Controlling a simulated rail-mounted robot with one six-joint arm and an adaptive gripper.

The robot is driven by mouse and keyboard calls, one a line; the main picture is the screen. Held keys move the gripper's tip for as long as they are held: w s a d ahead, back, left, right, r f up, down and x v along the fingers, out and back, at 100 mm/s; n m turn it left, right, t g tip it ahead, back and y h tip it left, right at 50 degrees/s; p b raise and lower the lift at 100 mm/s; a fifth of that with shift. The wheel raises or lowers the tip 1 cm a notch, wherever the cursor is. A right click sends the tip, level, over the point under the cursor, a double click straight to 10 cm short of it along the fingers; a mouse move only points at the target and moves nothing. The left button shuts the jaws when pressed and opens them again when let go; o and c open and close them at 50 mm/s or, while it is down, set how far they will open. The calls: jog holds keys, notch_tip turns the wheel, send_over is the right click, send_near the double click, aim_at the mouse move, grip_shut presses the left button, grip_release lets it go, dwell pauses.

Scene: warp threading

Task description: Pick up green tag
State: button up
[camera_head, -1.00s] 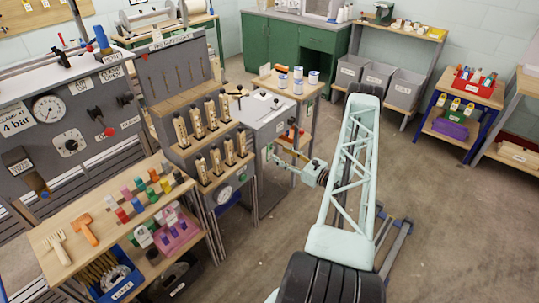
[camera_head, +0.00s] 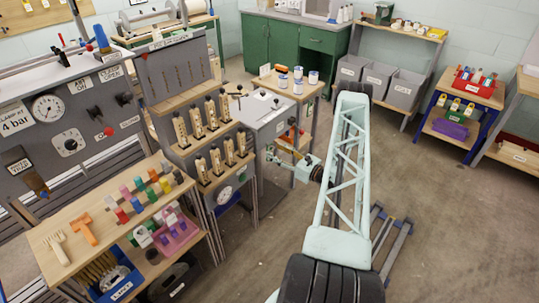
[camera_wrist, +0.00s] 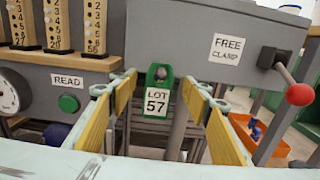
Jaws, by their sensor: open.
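A green tag (camera_wrist: 165,73) with a white "LOT 57" label stands upright in the middle of the wrist view, in front of a grey machine panel. My gripper (camera_wrist: 160,88) is open, with its yellow-padded fingers spread to the left and right of the tag. Gaps show between the tag and both fingers. In the head view my gripper (camera_head: 283,153) is beside the grey machine (camera_head: 262,125); the tag cannot be made out there.
A "FREE CLAMP" lever with a red knob (camera_wrist: 299,94) sticks out at the right. A green button (camera_wrist: 68,103) and numbered wooden blocks (camera_wrist: 55,25) are at the left. An orange bin (camera_wrist: 258,138) lies low at the right. Open floor (camera_head: 440,220) lies right of my arm.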

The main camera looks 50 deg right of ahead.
jog(key=shift+w, duration=1.5)
jog(key=c, duration=0.8)
